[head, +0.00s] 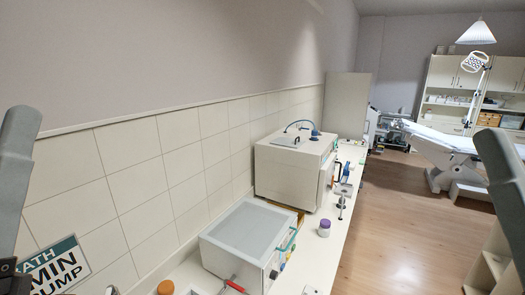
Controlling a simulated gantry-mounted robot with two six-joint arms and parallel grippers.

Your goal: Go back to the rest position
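Grey links of my arms rise at the left and right edges of the head view. The fingertips of both grippers are outside the picture, so I cannot see their opening or anything they might hold. The motorised couch (440,140) stands at the far right, pale, on a white base. It is well beyond the counter and apart from my arms.
A long white counter (330,235) runs along the tiled wall. On it stand a grey-topped box (245,235), a larger white cabinet-like unit (290,170) and a purple-lidded jar (324,228). A sign (55,268) shows at lower left. Wooden floor (400,220) is clear.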

